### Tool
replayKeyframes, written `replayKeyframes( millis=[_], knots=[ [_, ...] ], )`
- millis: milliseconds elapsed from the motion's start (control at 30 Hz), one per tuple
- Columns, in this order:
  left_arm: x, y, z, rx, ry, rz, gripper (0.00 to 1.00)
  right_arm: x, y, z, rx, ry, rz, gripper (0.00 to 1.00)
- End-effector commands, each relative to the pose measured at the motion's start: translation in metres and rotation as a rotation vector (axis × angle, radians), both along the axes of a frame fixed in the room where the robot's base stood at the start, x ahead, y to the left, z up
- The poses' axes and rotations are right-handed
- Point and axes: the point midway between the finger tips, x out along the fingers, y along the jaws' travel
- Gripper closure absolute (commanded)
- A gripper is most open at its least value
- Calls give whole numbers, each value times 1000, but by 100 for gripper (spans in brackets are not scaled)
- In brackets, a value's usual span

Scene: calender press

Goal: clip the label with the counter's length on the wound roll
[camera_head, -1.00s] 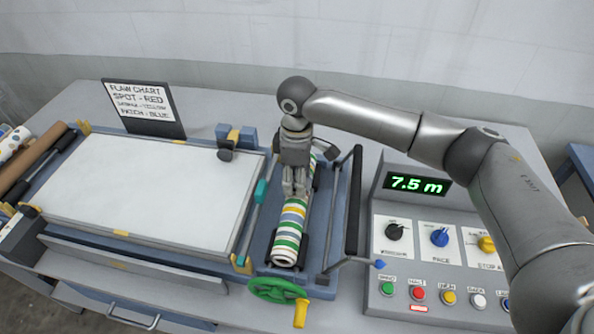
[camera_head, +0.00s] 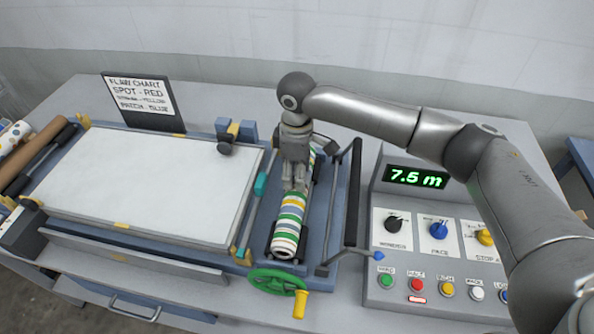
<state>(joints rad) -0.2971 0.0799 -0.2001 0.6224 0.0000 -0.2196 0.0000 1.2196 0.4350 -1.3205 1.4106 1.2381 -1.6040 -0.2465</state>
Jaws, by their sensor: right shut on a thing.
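The wound roll (camera_head: 289,232), striped green, white, blue and yellow, lies lengthwise in the winder between the white bed and the console. The counter (camera_head: 415,176) on the console reads 7.5 m in green. My right gripper (camera_head: 294,188) points down at the roll's middle, with its fingers at the roll's upper surface. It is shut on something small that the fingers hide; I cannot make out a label. My left gripper is not in view.
A green handwheel (camera_head: 278,282) with a yellow handle stands at the roll's near end. A dark bar (camera_head: 353,200) and crank flank the roll on the right. The console (camera_head: 440,240) has knobs and buttons. A flaw chart (camera_head: 143,100) stands behind the white bed (camera_head: 145,185).

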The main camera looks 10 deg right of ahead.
Motion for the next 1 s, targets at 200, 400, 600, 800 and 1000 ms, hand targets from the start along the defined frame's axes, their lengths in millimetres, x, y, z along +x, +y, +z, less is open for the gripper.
replayKeyframes(
  millis=[200,400,600,800,1000],
  knots=[
    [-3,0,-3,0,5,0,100,-5,0,-16,-6,17,2,68],
    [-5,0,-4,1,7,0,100,-5,0,-21,-6,17,1,67],
    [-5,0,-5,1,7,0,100,-5,0,-24,-5,17,1,70],
    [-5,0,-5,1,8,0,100,-5,0,-25,-5,17,1,69],
    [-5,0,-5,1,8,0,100,-5,0,-25,-4,18,1,28]
  ],
)
